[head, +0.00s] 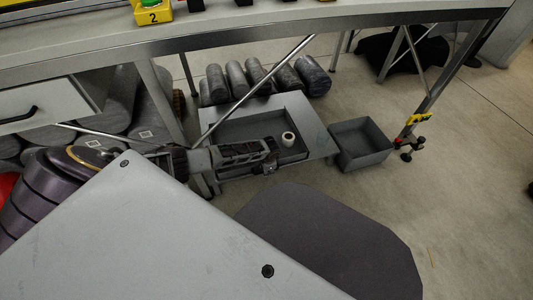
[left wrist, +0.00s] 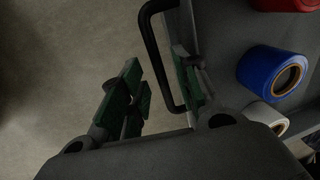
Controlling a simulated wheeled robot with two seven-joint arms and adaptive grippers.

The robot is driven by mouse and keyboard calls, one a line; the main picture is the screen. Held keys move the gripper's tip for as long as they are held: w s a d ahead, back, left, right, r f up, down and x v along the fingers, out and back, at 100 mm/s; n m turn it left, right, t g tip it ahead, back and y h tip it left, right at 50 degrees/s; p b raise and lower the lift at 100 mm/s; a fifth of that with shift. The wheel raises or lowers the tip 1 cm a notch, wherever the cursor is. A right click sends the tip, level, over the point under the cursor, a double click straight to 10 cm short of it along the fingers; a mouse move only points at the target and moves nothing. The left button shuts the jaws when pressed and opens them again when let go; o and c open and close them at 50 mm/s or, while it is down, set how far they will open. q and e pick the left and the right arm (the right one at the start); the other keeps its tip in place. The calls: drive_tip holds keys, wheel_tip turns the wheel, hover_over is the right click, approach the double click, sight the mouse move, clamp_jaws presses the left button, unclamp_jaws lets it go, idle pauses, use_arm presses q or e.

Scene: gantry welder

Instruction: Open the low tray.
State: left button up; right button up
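The low tray (head: 236,133) is a grey, open-topped tray under the bench in the head view, with a white roll (head: 288,138) inside. In the left wrist view its grey wall and floor (left wrist: 222,40) are at the right, with a blue roll (left wrist: 272,72), a red roll and a white roll. A black bar handle (left wrist: 153,50) stands out from its front. My left gripper (head: 268,163) is at the tray's front; the left wrist view (left wrist: 163,92) shows its green-padded fingers apart, with the handle between them. Contact cannot be told. My right gripper is out of view.
A separate grey bin (head: 362,146) stands on the floor right of the tray. Dark cylinders (head: 255,75) lie behind. A diagonal metal brace (head: 262,83) and bench leg (head: 165,100) are close to my left arm.

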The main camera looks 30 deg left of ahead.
use_arm(q)
drive_tip(key=shift+f, duration=0.1)
drive_tip(key=shift+c, duration=0.5)
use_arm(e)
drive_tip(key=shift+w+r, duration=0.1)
use_arm(q)
clamp_jaws()
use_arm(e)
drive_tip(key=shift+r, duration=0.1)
use_arm(q)
drive_tip(key=shift+d, duration=0.1)
